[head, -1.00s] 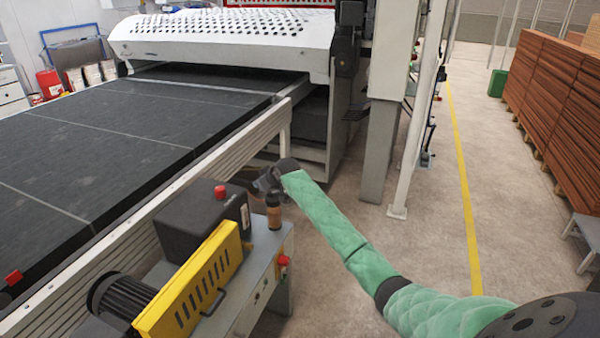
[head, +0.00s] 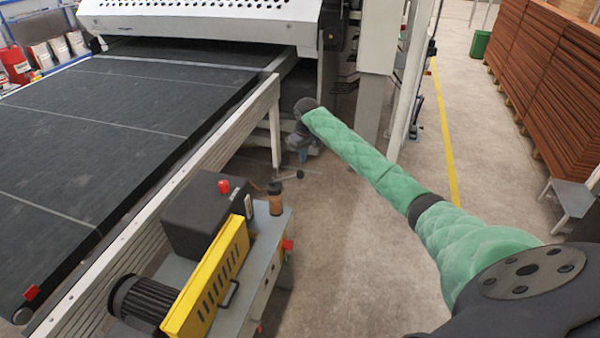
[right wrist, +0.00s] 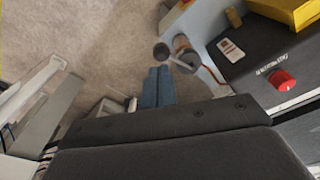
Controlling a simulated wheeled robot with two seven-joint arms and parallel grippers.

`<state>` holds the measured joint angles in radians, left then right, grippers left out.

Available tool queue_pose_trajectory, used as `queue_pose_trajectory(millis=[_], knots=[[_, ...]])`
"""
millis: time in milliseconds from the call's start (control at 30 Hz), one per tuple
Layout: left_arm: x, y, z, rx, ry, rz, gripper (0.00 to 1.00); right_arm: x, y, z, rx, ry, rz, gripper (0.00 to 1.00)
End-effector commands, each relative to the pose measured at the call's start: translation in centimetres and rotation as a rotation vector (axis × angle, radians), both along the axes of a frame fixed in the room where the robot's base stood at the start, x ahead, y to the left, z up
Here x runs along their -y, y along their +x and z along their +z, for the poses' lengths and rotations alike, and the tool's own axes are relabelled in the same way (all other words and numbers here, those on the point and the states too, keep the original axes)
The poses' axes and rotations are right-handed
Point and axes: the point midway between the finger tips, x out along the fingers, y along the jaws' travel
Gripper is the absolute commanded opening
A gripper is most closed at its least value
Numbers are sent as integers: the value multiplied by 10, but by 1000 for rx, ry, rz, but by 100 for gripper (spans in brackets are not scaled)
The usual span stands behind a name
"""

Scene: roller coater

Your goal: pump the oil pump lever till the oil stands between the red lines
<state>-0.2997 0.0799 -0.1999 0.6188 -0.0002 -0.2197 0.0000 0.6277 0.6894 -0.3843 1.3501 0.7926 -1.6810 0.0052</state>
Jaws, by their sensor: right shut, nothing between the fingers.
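The oil pump's small reservoir (head: 275,199), brown with a dark cap, stands on the corner of the grey machine cabinet. It also shows in the right wrist view (right wrist: 186,47). The pump lever (head: 287,178) is a thin rod with a dark knob, sticking out past the cabinet edge; its knob (right wrist: 161,51) shows in the right wrist view. The oil level and red lines are too small to make out. My right gripper (head: 301,158) is shut and empty, beyond the lever knob and apart from it. Its blue fingers (right wrist: 158,88) are together in the right wrist view. My left gripper is out of view.
The cabinet carries a black box with a red button (head: 224,186), a yellow guard (head: 207,280) and a motor (head: 140,300). The black conveyor belt (head: 110,110) runs along the left. Open floor (head: 350,260) lies right of the cabinet; stacked brown boards (head: 545,80) stand far right.

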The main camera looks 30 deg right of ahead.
Motion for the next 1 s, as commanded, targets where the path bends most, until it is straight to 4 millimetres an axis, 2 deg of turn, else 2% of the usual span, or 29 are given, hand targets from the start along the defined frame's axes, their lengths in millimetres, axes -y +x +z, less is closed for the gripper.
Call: queue_pose_trajectory(millis=[267,467,833,900,1000], knots=[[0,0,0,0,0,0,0,-1,0,-1,1,0,1,0],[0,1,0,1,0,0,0,-1,1,-9,1,1,2,0],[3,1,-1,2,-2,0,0,-1,4,-48,0,1,1,0],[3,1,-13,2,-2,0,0,-1,5,-61,2,1,1,0],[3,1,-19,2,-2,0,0,-1,6,-67,2,1,1,0]])
